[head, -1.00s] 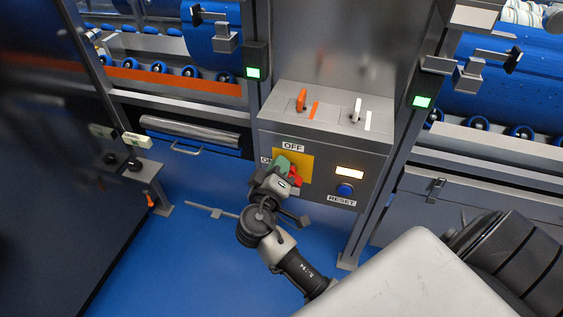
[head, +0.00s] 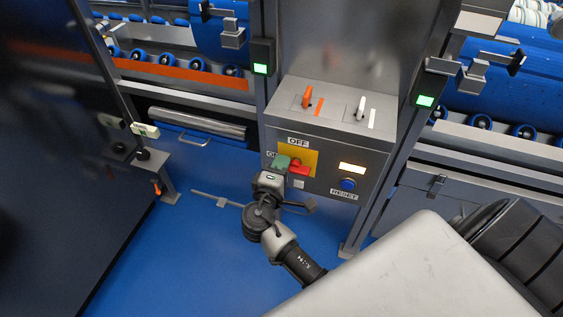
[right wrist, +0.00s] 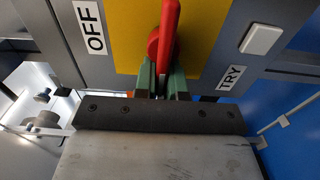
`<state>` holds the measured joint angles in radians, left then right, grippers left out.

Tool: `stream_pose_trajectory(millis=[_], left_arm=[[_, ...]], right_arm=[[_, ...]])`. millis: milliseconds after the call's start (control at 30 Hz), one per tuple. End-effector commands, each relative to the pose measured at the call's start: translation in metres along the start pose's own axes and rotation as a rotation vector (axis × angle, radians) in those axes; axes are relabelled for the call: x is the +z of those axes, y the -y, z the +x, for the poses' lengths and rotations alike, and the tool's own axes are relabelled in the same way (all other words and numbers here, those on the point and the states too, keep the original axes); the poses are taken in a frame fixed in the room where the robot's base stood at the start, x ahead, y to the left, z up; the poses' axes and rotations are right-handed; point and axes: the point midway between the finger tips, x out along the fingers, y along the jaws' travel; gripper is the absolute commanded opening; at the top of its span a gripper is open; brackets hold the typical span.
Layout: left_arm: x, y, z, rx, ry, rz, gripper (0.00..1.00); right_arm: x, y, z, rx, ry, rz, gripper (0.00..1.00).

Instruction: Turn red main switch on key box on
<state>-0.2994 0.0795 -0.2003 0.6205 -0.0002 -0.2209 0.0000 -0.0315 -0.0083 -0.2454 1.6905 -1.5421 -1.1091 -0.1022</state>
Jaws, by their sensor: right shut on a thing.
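The key box (head: 288,122) is a grey cabinet with a sloped top and a yellow switch plate (head: 313,157) on its front. The red main switch (head: 300,169) sits on this plate, below the OFF label (head: 298,142). My right gripper (head: 281,162), with green fingertips, is at the plate's left side and partly covers it and the ON label (head: 271,154). In the right wrist view the green fingers are shut on the red switch handle (right wrist: 164,38), which lies about level on the box, its gripped end toward ON. My left gripper is not in view.
An orange lever (head: 307,96) and a white lever (head: 360,108) stand on the box top. A blue RESET button (head: 348,184) is at right on the front. A TRY label (right wrist: 231,72) and white square button (right wrist: 262,39) are near the switch. Blue floor (head: 190,245) is open at left.

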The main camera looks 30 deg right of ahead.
Motion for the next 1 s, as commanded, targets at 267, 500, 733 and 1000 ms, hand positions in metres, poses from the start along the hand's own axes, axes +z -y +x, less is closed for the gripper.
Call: stream_pose_trajectory(millis=[267, 500, 733, 1000], left_arm=[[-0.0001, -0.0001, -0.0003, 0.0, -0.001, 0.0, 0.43], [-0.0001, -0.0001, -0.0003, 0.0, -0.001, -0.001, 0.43], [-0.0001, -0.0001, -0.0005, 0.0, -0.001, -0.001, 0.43], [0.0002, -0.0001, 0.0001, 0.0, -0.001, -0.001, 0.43]], right_arm=[[0.0023, 0.006, -0.0014, -0.011, 0.005, -0.022, 0.0], [0.0024, 0.006, -0.0014, -0.01, 0.006, -0.022, 0.12], [0.0018, 0.0038, -0.0007, -0.006, 0.004, -0.019, 0.36], [0.0008, 0.0026, -0.0041, -0.004, 0.001, -0.016, 0.36]])
